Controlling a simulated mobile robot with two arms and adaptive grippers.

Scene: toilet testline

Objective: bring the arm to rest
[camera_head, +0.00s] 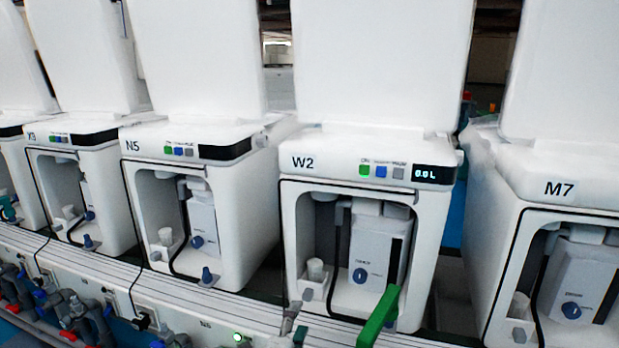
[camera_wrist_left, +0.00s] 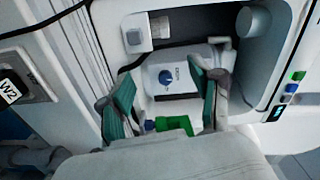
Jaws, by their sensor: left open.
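My left gripper (camera_head: 338,312) shows at the lower edge of the head view, in front of the W2 unit (camera_head: 340,170). A green pad and grey finger parts are seen there; the arm behind is mostly out of frame. In the left wrist view the two fingers with teal pads (camera_wrist_left: 162,95) are spread apart. No object is visibly gripped. A bright green part (camera_wrist_left: 175,125) shows near the palm; I cannot tell what it is. The blue knob (camera_wrist_left: 166,77) lies beyond the fingers inside the open bay. My right gripper is not in view.
More white units stand in the row: N5 (camera_head: 240,190) to the left and M7 (camera_head: 488,230) to the right. Pipes and valves (camera_head: 75,310) run along the lower left. A narrow ledge (camera_head: 240,305) runs below the bays. The W2 bay holds a small cup (camera_head: 315,270).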

